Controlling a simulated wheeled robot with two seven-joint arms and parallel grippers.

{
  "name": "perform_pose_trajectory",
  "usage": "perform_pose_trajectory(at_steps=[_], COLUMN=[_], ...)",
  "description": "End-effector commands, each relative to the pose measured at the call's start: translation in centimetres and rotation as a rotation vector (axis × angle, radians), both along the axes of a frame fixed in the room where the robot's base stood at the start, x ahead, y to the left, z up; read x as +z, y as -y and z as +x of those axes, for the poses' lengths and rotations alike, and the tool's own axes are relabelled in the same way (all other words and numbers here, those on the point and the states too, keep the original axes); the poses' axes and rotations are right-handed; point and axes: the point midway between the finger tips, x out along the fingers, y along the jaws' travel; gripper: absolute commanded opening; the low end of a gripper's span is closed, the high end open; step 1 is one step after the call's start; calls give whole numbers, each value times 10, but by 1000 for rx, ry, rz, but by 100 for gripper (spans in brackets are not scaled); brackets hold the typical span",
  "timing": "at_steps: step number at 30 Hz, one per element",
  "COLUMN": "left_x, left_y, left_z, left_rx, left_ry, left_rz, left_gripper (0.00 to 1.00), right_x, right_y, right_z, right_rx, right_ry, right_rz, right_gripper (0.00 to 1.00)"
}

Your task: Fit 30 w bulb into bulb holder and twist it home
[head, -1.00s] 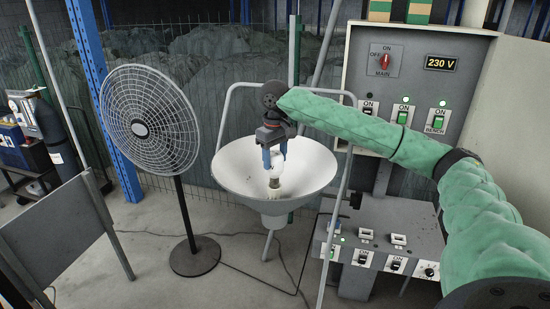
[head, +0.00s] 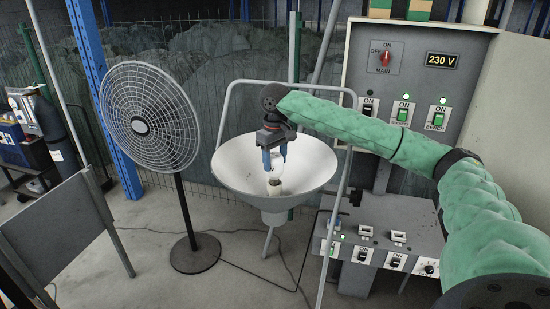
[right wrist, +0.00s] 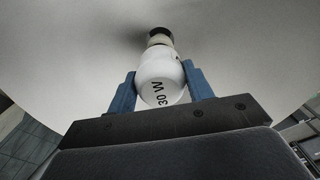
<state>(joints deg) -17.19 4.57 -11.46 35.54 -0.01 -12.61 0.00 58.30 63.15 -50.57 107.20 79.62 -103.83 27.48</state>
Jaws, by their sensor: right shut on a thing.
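The white 30 W bulb (head: 277,175) is cap-down inside the wide white bowl-shaped reflector (head: 232,170). My right gripper (head: 275,159) comes from above with its blue fingers on either side of the bulb. In the right wrist view the gripper (right wrist: 161,88) is shut on the bulb (right wrist: 160,85), and its "30 W" print faces the camera. The bulb's narrow end meets the bulb holder (head: 275,189) at the reflector's bottom. The holder also shows in the right wrist view (right wrist: 159,37). I cannot tell how deep the cap sits. My left gripper is out of view.
A pedestal fan (head: 150,118) stands left of the reflector. A metal frame (head: 346,180) surrounds the reflector. A switch panel (head: 412,75) and a low control box (head: 385,235) with switches stand on the right. A cable (head: 260,278) lies on the floor.

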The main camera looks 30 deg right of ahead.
Motion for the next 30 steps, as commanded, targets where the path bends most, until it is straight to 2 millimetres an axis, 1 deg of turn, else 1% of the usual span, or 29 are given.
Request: perform_pose_trajectory(at_steps=[28,29,30], left_x=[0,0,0], left_y=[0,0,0], left_z=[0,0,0], left_rx=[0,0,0], left_ry=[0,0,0], left_rz=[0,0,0], left_gripper=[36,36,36], right_x=[-19,-19,-18], right_y=[0,0,0], right_z=[0,0,0], right_rx=[0,0,0], right_ry=[-1,0,0], right_rz=[0,0,0], right_gripper=[29,57,65])
